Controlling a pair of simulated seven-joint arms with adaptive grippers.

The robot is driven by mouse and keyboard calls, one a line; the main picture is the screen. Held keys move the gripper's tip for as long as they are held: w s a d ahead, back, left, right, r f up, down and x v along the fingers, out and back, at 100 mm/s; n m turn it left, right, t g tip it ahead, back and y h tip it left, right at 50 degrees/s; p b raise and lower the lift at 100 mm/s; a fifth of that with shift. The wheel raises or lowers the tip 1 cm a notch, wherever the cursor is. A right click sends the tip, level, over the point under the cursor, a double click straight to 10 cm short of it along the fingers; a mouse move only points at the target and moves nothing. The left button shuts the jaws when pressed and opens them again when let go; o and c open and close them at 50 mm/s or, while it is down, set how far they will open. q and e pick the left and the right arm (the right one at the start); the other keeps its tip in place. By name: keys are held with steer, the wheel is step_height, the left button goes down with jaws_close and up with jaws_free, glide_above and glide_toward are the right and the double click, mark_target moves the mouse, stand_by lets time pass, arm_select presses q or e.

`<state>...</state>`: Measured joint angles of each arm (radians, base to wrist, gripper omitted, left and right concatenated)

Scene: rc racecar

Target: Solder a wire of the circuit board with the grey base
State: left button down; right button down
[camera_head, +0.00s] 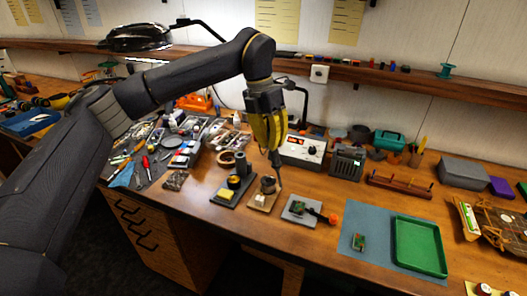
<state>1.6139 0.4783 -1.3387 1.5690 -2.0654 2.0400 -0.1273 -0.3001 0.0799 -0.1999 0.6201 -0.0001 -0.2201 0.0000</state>
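The circuit board (298,207) is small and green and lies on the grey base (291,216) on the bench, right of centre. An orange-tipped dark part (333,218) sticks out at the base's right side. My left gripper (273,149), with yellow fingers, is above and left of the grey base. It appears shut on a slim dark tool (276,162), likely the soldering iron, pointing down over a wooden base (262,204). The tool's tip is too small to tell whether it touches anything. The wire on the board is too small to make out. My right gripper is out of view.
A soldering station (302,148) with a red display stands behind. A black stand with a yellow sponge (226,194) is left of the wooden base. A blue mat (375,216) with another small green board (358,242) and a green tray (396,250) lies right.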

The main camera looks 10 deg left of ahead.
arm_select(q)
steer(key=s+d, duration=0.1)
steer(key=d, duration=0.5)
steer(key=shift+n, duration=0.6)
steer(key=shift+w+a+x, duration=0.15)
steer(key=shift+a+x, duration=0.05)
steer(key=shift+x, duration=1.05)
steer(key=shift+w+a+x, duration=0.15)
steer(key=shift+x, duration=1.05)
steer(key=shift+a+x, duration=0.25)
steer(key=shift+x, duration=0.95)
stand_by(3.1)
